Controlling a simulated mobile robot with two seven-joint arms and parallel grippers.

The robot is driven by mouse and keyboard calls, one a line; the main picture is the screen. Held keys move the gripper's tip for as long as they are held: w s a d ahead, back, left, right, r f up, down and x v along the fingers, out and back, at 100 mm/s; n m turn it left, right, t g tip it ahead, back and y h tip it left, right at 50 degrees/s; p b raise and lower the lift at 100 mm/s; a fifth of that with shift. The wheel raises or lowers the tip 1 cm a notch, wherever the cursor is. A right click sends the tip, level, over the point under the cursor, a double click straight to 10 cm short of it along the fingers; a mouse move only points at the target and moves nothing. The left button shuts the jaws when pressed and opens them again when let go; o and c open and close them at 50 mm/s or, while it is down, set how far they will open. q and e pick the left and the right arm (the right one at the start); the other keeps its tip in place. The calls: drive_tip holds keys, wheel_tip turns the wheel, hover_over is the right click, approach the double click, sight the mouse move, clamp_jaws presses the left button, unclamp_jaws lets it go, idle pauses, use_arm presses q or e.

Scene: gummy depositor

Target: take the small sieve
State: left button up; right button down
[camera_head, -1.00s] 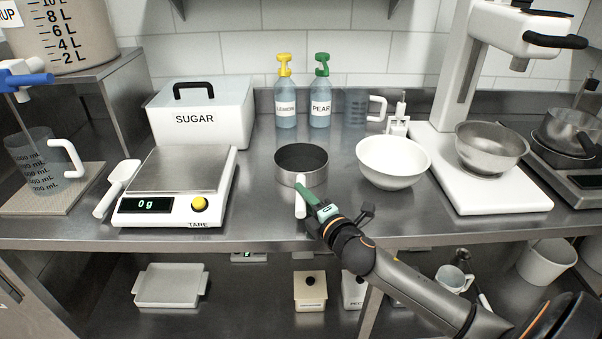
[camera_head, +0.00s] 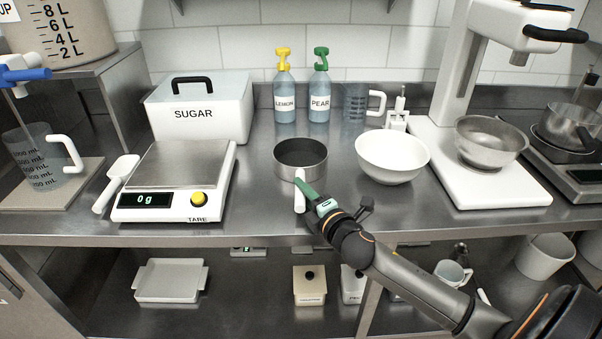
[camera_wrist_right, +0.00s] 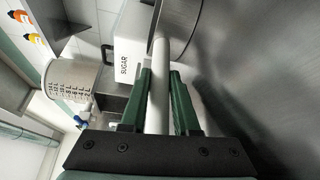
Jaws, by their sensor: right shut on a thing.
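The small sieve (camera_head: 301,172) is a round metal sieve with a white handle. It is upright near the middle of the counter in the head view, with its handle toward the front edge. My right gripper (camera_head: 303,186) is shut on the handle, close to the sieve's ring. In the right wrist view the white handle (camera_wrist_right: 161,90) lies between the two green fingers of the gripper (camera_wrist_right: 160,98), and part of the metal ring (camera_wrist_right: 178,22) shows above. Whether the sieve touches the counter is hard to tell. My left gripper is not in view.
A scale (camera_head: 165,208) with a white scoop (camera_head: 113,185) stands to the left. A white bowl (camera_head: 392,160) is close on the right. Behind are the sugar box (camera_head: 200,117), the lemon bottle (camera_head: 285,100) and the pear bottle (camera_head: 320,100).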

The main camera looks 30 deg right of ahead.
drive_tip(key=shift+r, duration=0.1)
drive_tip(key=shift+r, duration=0.45)
wheel_tip(320, 180, up, 2)
drive_tip(key=shift+r+p, duration=0.15)
drive_tip(key=shift+p, duration=0.3)
drive_tip(key=s+d+r+p, duration=0.2)
drive_tip(key=s+d+r, duration=0.3)
drive_tip(key=s+r, duration=0.4)
drive_tip(key=shift+s+d+r, duration=0.15)
drive_tip(key=shift+s+r, duration=0.2)
drive_tip(key=shift+s, duration=1.6)
